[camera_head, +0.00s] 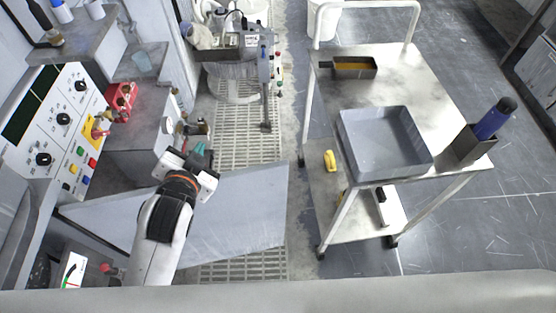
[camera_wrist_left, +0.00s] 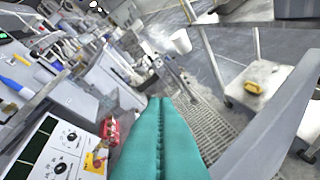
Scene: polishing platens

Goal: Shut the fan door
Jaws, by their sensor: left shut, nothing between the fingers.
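The fan door (camera_head: 245,210) is a flat light-grey panel in the head view. It stands open, reaching out to the right from the cabinet below the control panel, over the floor grating. My left gripper (camera_head: 200,150) is over the door's far top edge in the head view, its teal fingers pointing away. In the left wrist view the shut, empty teal fingers (camera_wrist_left: 160,102) point forward, with the grey door panel (camera_wrist_left: 272,130) to their right. I cannot tell whether they touch the door. My arm hides part of the door. My right gripper is not in view.
The control panel (camera_head: 62,128) with knobs and buttons is on the left, with a red holder (camera_head: 121,100) beside it. A metal cart (camera_head: 420,75) carrying a grey tray (camera_head: 385,171) stands to the right.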

